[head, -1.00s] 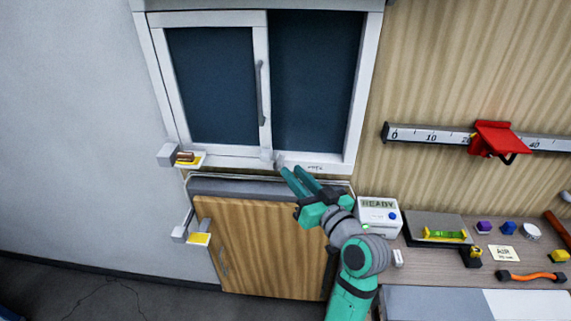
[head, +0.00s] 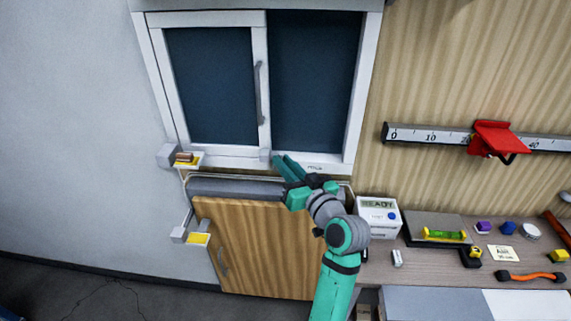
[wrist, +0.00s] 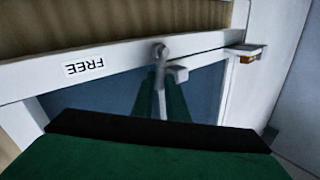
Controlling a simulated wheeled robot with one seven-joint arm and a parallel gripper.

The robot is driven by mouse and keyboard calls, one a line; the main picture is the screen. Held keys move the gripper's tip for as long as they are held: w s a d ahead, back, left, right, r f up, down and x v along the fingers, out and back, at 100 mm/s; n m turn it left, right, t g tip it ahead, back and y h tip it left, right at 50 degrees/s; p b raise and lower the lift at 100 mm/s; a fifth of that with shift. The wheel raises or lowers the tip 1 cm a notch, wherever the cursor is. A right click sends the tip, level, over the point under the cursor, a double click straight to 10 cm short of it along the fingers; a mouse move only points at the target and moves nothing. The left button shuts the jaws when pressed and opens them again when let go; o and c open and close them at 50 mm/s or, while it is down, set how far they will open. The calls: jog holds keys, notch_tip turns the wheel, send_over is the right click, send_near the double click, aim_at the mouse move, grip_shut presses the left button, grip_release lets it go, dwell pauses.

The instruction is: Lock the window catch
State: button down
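The window catch (wrist: 160,52) is a small grey pivot with a short block-like arm beside it, on the window's white lower frame in the wrist view. An upside-down FREE label (wrist: 85,67) is on the same frame to its left. In the head view the catch (head: 265,155) is small and partly covered by my fingers. My gripper (head: 281,158) is at the lower frame of the window (head: 210,85), its two green fingers slightly apart. In the wrist view the fingertips are close to the catch, with a thin grey part between the fingers; contact cannot be told.
A wooden cabinet door (head: 255,245) is below the window. A white READY box (head: 378,216) stands right of my arm, on a bench with several small items.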

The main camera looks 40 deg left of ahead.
jog(key=shift+a+r+n+h, duration=0.1)
jog(key=shift+r+n+h, duration=0.05)
jog(key=shift+n+h, duration=0.2)
jog(key=c, duration=2)
grip_release()
jog(key=v, duration=1.1)
jog(key=shift+w, duration=0.1)
